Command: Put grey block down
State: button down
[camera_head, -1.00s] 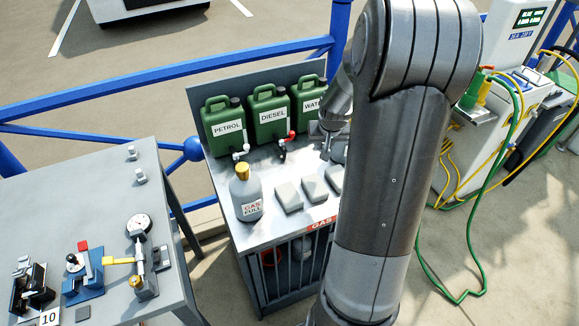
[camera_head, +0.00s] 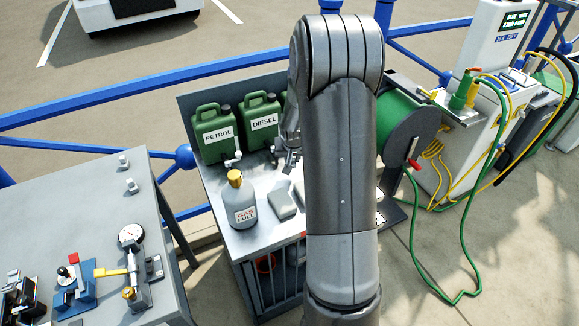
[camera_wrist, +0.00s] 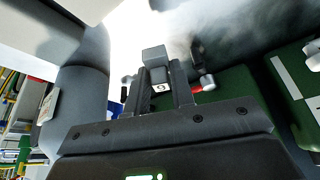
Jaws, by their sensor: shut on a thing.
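My gripper (camera_wrist: 157,92) shows in the wrist view with its two dark fingers closed on the grey block (camera_wrist: 153,60), a small squarish piece. In the head view, my gripper (camera_head: 289,160) is over the metal bench (camera_head: 250,238), in front of the diesel can (camera_head: 262,122) and to the right of the gas bottle (camera_head: 241,205). The block cannot be made out there. Whether it touches the bench is unclear.
The petrol can (camera_head: 214,134) stands at the back left. A grey table (camera_head: 90,205) with instruments is on the left. A green hose reel (camera_head: 402,125) stands right of my arm.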

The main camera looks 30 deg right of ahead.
jog(key=shift+w+a+f, duration=0.3)
jog(key=shift+w+f, duration=0.05)
jog(key=shift+f, duration=1.95)
jog(key=shift+f, duration=0.1)
jog(key=c, duration=1.2)
grip_release()
jog(key=shift+c, duration=0.2)
